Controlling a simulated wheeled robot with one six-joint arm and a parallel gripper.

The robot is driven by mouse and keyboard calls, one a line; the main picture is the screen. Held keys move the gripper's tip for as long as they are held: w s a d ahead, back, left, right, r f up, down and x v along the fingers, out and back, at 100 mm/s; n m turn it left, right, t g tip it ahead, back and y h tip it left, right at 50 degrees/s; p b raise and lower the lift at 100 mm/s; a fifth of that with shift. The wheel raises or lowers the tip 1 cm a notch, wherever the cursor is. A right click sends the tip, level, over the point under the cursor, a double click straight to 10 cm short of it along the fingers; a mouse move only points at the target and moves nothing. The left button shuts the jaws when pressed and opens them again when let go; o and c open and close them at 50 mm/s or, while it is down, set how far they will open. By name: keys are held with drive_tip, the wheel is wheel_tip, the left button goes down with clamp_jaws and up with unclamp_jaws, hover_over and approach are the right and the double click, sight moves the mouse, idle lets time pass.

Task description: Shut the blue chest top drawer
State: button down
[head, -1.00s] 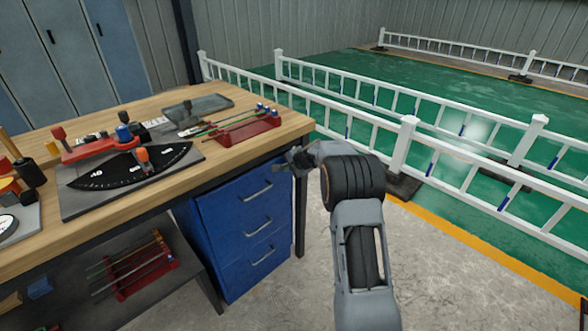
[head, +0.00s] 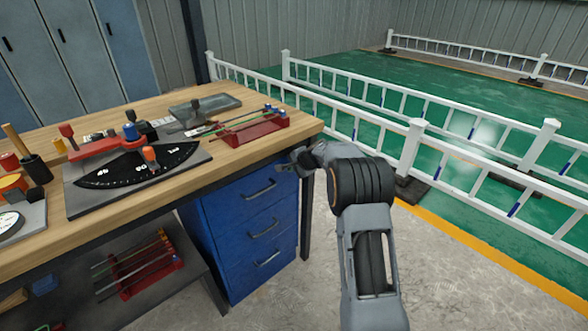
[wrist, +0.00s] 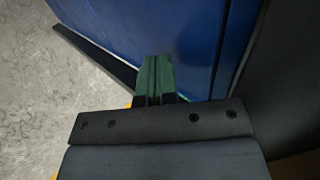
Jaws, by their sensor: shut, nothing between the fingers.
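The blue chest (head: 231,262) stands under the right end of the workbench. Its drawers are stacked, each with a grey bar handle. The top drawer (head: 238,200) looks flush or nearly flush with the ones below; I cannot tell whether a small gap is left. My gripper (head: 288,166) is at the upper right of the top drawer front, just under the bench edge. In the wrist view my gripper (wrist: 157,62) has its green fingers shut together with nothing between them. Their tips are against or very close to a blue chest surface (wrist: 150,28); contact is unclear.
The wooden workbench (head: 215,165) overhangs the chest, with a dark leg (head: 305,215) at the right. A red rack (head: 255,128) and an angle plate (head: 130,170) lie on it. A white railing (head: 412,150) runs behind my arm. Concrete floor in front is clear.

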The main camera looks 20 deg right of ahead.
drive_tip(key=s+d+f+v, duration=0.1)
drive_tip(key=f+v, duration=0.1)
drive_tip(key=v, duration=1)
drive_tip(key=s+a+r+n+g+p, duration=0.1)
drive_tip(key=s+a+r+n+p, duration=0.25)
drive_tip(key=s+r+p, duration=0.35)
drive_tip(key=s+a+r+n+g+p, duration=0.2)
drive_tip(key=s+a+r+p, duration=0.35)
drive_tip(key=r, duration=0.35)
drive_tip(key=s+r+n+h+p, duration=0.1)
drive_tip(key=s+r+n+p, duration=0.1)
drive_tip(key=s, duration=0.4)
drive_tip(key=s+a+r+n+g+h+p, duration=0.1)
drive_tip(key=s+r+n+p, duration=0.2)
drive_tip(key=s+p, duration=0.3)
drive_tip(key=s+r+n+g+h+p, duration=0.1)
drive_tip(key=s+r+n+p, duration=0.1)
drive_tip(key=s+r+p, duration=0.2)
drive_tip(key=s, duration=0.3)
drive_tip(key=shift+a+h, duration=0.35)
drive_tip(key=shift+h, duration=0.05)
drive_tip(key=shift+s+r+n, duration=0.1)
drive_tip(key=shift+s+n, duration=0.05)
drive_tip(key=shift+n, duration=0.1)
